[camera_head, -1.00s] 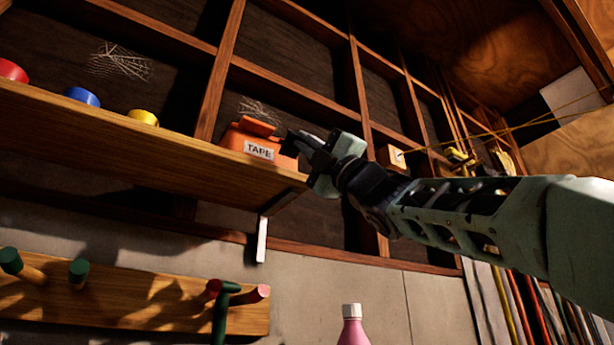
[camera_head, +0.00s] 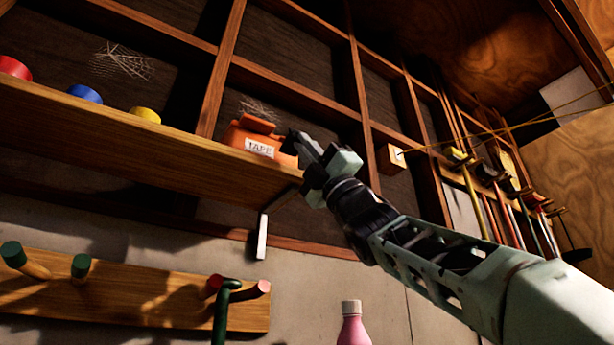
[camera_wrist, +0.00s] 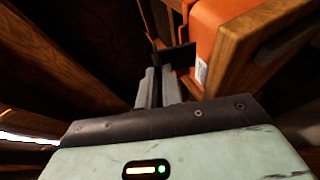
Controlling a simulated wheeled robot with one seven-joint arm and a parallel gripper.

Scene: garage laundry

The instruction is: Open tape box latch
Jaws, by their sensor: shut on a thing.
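The orange tape box (camera_head: 252,134) with a white TAPE label sits near the right end of the wooden shelf (camera_head: 130,143). Its top looks slightly raised, but I cannot tell whether it is unlatched. My gripper (camera_head: 297,143) is at the right side of the box. In the wrist view, the fingers of my gripper (camera_wrist: 157,88) are close together, with a dark flat piece (camera_wrist: 177,58) at their tips, beside the orange box (camera_wrist: 214,28). This piece looks like the latch; its join to the box is not clear.
Red (camera_head: 14,69), blue (camera_head: 85,94) and yellow (camera_head: 145,116) tape rolls stand on the shelf to the left. A peg rail (camera_head: 130,290) and a pink bottle (camera_head: 352,328) are below. A small wooden block (camera_head: 391,159) with a string is to the right.

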